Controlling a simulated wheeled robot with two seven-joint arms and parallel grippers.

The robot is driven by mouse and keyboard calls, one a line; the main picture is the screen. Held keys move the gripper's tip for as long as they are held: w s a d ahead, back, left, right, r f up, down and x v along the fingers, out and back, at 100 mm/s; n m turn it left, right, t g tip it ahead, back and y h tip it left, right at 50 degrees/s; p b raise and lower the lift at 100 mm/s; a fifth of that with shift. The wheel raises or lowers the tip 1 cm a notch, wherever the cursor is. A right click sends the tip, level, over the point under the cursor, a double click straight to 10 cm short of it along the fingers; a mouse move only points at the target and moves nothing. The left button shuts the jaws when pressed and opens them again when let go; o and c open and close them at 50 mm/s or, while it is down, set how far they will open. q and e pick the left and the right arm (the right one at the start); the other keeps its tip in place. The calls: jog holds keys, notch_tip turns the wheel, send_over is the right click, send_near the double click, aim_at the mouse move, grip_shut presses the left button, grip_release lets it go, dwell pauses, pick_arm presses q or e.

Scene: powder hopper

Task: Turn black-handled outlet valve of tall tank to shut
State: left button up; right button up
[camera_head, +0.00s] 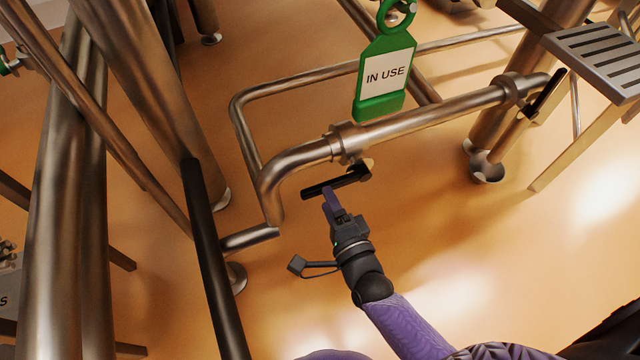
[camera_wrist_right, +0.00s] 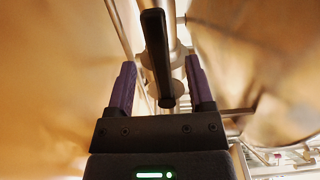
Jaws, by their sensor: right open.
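The outlet valve's black handle (camera_head: 342,184) is a bar below the steel pipe, close to a pipe clamp. My right gripper (camera_head: 328,194) reaches up to it from below, with its purple fingers at the left part of the bar. In the right wrist view the black handle (camera_wrist_right: 156,50) runs between the two open fingers of the right gripper (camera_wrist_right: 161,63), with a gap visible on each side. The handle's near end lies close to the gripper's palm. My left gripper is not in view.
A green IN USE tag (camera_head: 386,75) hangs at the steel pipe (camera_head: 430,122) above the handle. Another black handle (camera_head: 546,93) is at the pipe's right end. Thick steel legs (camera_head: 140,80) and a black tube (camera_head: 213,265) stand at left. Orange floor (camera_head: 450,230) is open at right.

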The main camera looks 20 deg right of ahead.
jog(key=w, duration=0.2)
jog(key=w+b, duration=0.1)
jog(key=shift+w+f, duration=0.1)
jog(key=shift+f, duration=0.15)
jog(key=shift+w+r, duration=0.2)
jog(key=shift+w, duration=0.3)
grip_shut()
dwell(0.6)
